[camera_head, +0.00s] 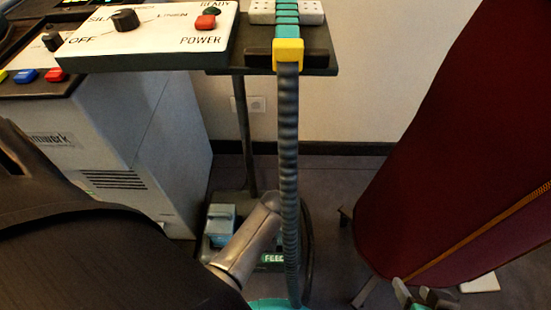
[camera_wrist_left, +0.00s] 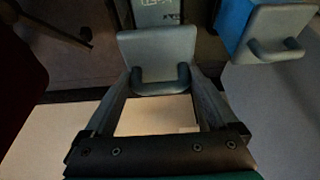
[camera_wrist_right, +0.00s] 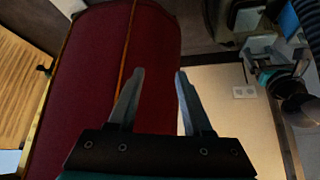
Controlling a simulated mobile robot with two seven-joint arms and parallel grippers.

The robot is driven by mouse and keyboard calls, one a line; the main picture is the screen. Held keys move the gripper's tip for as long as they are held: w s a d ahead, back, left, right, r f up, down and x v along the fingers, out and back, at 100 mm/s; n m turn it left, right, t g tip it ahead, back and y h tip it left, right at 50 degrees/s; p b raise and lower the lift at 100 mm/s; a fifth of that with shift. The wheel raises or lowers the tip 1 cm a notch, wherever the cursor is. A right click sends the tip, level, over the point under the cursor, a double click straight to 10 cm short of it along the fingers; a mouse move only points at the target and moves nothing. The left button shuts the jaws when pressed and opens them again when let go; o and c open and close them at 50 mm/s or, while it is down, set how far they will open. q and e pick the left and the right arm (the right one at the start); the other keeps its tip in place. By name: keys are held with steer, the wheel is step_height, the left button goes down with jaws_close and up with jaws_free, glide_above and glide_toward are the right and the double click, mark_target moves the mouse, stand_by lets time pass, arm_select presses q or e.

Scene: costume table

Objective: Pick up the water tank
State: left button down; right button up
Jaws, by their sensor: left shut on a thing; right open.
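In the left wrist view a grey tank top with a loop handle (camera_wrist_left: 160,85) sits between the fingers of my left gripper (camera_wrist_left: 158,76), which is shut on that handle. A label, too small to read, lies just beyond it. A second, similar blue tank with a grey top (camera_wrist_left: 278,32) stands to its right. In the head view a blue-grey tank (camera_head: 221,222) stands on the dark base at the floor, near a green FEED label (camera_head: 272,258). My arm hides the gripped tank there. My right gripper (camera_head: 415,296) is open and empty; its spread fingers also show in the right wrist view (camera_wrist_right: 160,75).
A ribbed hose (camera_head: 289,150) hangs in front of the pole. A control panel (camera_head: 150,33) and a pale cabinet (camera_head: 150,130) stand at left. A dark red padded board (camera_head: 460,150) stands at right, behind my right gripper. Some floor (camera_head: 335,225) is clear between hose and board.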

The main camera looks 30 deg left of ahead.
arm_select(q)
step_height(320, 180, up, 2)
steer(key=shift+r+p, duration=0.1)
steer(key=shift+p, duration=0.55)
step_height(320, 180, up, 6)
steer(key=p, duration=0.4)
steer(key=shift+r, duration=0.2)
step_height(320, 180, up, 8)
steer(key=p, duration=0.4)
steer(key=shift+f+p, duration=0.25)
steer(key=shift+p, duration=0.05)
arm_select(e)
steer(key=s+d+f+g, duration=0.2)
steer(key=s+f, duration=0.2)
steer(key=f, duration=0.4)
steer(key=s+d+f+g+h, duration=0.1)
steer(key=s+f, duration=0.3)
steer(key=f, duration=0.5)
steer(key=shift+d+g+h, duration=0.3)
steer(key=shift+d+g, duration=0.4)
steer(key=shift+d, duration=0.15)
